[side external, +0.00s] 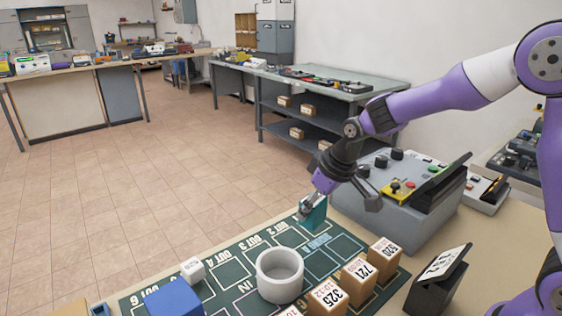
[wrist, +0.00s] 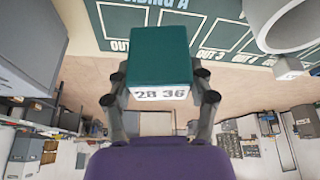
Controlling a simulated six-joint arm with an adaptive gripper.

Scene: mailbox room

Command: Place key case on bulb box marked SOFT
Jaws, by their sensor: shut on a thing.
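My gripper (side external: 309,205) is shut on a teal box (side external: 316,213) at the far edge of the dark green mat (side external: 230,262). In the wrist view the gripper (wrist: 160,88) has a finger on each side of the teal box (wrist: 160,52), whose white label reads "28 36". I cannot tell whether the box touches the mat or hangs just above it. Brown boxes with white number labels stand at the mat's right side: 325 (side external: 326,303), 721 (side external: 358,281) and 520 (side external: 382,260). I see no mark reading SOFT and nothing clearly a key case.
A white cylinder (side external: 280,272) stands mid-mat. A blue block (side external: 174,299) and a small white cube (side external: 193,269) are at the left. A grey control console (side external: 385,205) stands close to my gripper's right. A dark tilted stand (side external: 437,282) is at the front right.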

